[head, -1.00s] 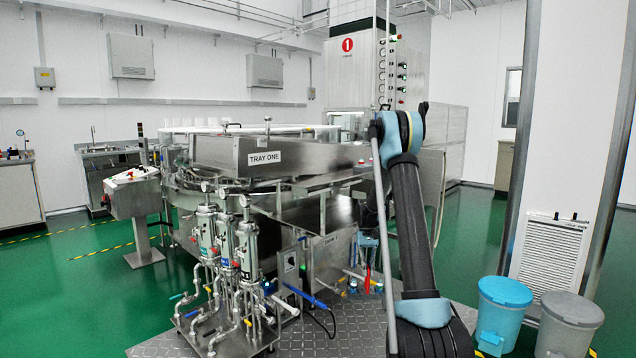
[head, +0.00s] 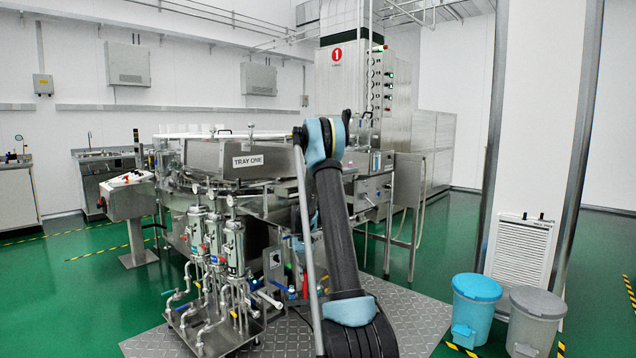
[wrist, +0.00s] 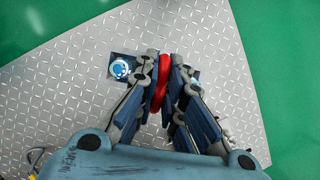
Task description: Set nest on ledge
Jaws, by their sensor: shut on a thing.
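In the wrist view my gripper (wrist: 163,78) is shut on a red upright piece (wrist: 158,92), which looks like a handle. Dark flat parts with a round blue-and-white piece (wrist: 120,69) show beside the fingers, and a smaller blue patch shows on the other side. This looks like the nest, mostly hidden by my fingers, above the metal floor plate. In the head view my arm hides most of the gripper, and a bit of red (head: 305,286) shows beside the arm. The steel washer (head: 258,180) has several flat steel edges; I cannot tell which is the ledge.
A box marked TRAY ONE (head: 248,161) sits on the washer. Pipes and cylinders (head: 215,250) stand at its front left. A blue bin (head: 476,303) and a grey bin (head: 537,315) stand at right. The patterned floor plate (head: 415,315) is clear at right.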

